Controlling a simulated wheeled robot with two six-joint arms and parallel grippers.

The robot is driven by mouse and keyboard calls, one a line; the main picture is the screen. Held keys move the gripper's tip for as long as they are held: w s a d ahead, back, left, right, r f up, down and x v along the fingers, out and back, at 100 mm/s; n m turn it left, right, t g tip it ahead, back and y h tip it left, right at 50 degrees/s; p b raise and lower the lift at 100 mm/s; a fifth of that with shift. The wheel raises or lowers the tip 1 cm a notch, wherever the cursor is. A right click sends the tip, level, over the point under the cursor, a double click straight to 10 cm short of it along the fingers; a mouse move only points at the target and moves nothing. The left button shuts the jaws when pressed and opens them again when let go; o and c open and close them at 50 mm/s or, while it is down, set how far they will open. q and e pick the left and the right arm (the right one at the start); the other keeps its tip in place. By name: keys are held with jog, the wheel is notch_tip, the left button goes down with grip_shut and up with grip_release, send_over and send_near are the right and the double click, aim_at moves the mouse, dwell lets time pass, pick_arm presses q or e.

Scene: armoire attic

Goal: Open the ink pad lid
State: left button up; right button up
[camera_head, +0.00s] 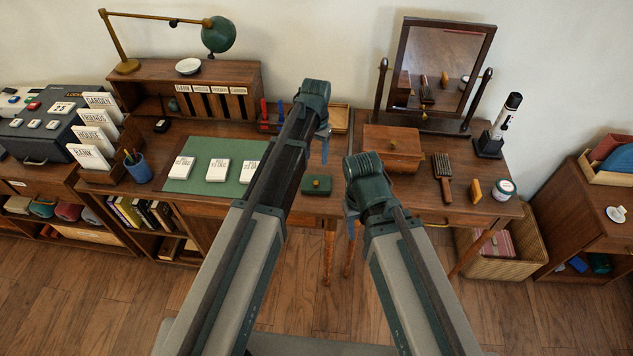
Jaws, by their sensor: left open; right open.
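A small dark green box with a brass knob on top, which looks like the ink pad (316,186), sits near the front right edge of the left desk. Its lid appears closed. My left gripper (325,147) is open and empty, above and slightly behind the box in the picture, apart from it. My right gripper (350,222) is open and empty, lower and to the right of the box, near the gap between the two desks. The fingers of both grippers are small and partly hidden by my wrists.
A green mat (200,186) with white cards lies left of the box, partly behind my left arm. A blue cup (138,170) stands further left.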

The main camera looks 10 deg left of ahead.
aim_at(316, 182)
pick_arm(q)
notch_tip(316, 182, down, 12)
jog(key=b, duration=1)
jog(key=shift+r+b, duration=0.25)
jog(key=shift+b, duration=0.05)
grip_shut()
jog(key=shift+r, duration=0.1)
dwell(0.5)
